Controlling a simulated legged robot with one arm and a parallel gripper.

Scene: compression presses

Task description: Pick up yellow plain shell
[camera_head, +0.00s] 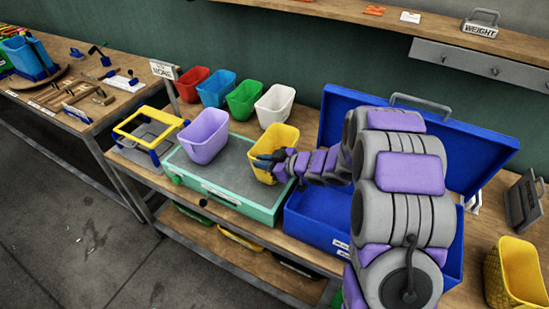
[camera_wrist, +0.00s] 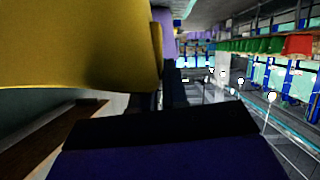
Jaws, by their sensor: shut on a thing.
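The plain yellow shell (camera_head: 283,137) is an open, smooth-walled bin at the right end of the green-framed grey pad. My gripper (camera_head: 264,162) is shut on the yellow shell at its near side. I cannot tell whether the shell rests on the pad or hangs just above it. In the wrist view the yellow shell (camera_wrist: 80,45) fills the upper left, close to the dark finger parts. The fingertips are mostly hidden there.
A purple shell (camera_head: 204,135) stands on the pad (camera_head: 230,160), left of the yellow one. Red (camera_head: 192,84), blue (camera_head: 216,88), green (camera_head: 244,99) and white (camera_head: 275,104) shells stand behind. An open blue case (camera_head: 318,222) lies right. A patterned yellow bin (camera_head: 515,275) stands lower right.

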